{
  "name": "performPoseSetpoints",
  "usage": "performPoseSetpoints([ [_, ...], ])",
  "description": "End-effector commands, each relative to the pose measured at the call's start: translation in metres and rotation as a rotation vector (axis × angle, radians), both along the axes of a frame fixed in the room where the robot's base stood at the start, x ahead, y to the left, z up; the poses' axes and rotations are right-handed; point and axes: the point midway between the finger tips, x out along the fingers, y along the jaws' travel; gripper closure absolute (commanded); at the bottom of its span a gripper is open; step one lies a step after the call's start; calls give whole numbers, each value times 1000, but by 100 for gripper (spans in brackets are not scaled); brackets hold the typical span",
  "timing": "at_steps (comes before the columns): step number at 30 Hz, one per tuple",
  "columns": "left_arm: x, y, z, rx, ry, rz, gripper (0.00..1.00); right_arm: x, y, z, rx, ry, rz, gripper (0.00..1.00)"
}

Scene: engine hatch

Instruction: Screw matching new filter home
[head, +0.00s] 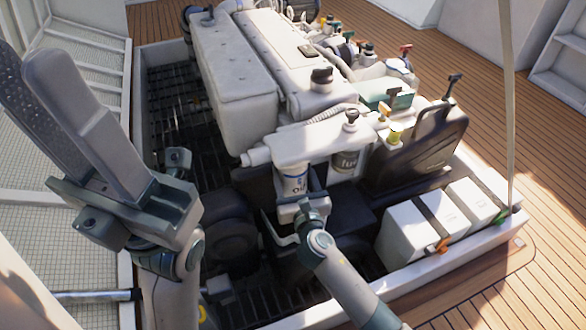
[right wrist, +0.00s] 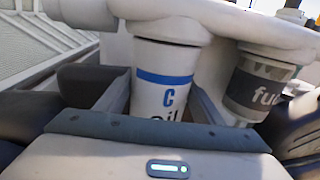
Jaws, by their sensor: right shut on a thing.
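A white oil filter (head: 294,182) with a blue band and the letter C stands upright under the white filter head (head: 300,145). It also shows in the right wrist view (right wrist: 168,85), its top against the underside of the head; I cannot tell whether it is seated. My right gripper (head: 300,190) is shut on this filter from the front, with a finger on each side. The filter's lower end is hidden behind the gripper's palm. My left gripper (head: 65,95) is raised at the left, away from the engine, with its fingers apart and nothing visible between them.
A grey-banded fuel filter (head: 345,162) hangs just right of the oil filter and close to my right gripper. White batteries (head: 408,234) stand at the right. The white engine block (head: 232,80) lies behind. A white rim (head: 470,240) edges the hatch, with wooden deck outside.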

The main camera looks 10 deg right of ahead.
Motion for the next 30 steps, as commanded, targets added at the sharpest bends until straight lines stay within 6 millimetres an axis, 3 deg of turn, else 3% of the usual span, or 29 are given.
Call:
performPoseSetpoints([
  [1,0,0,10,0,0,0,69,0,-2,5,-6,2,28,73],
  [6,0,0,18,0,0,0,69,0,-1,3,-5,0,127,73],
  [20,0,0,20,0,0,0,69,1,0,2,-3,-1,170,73],
  [30,0,0,27,0,0,0,69,1,-1,1,-6,-1,371,73],
])
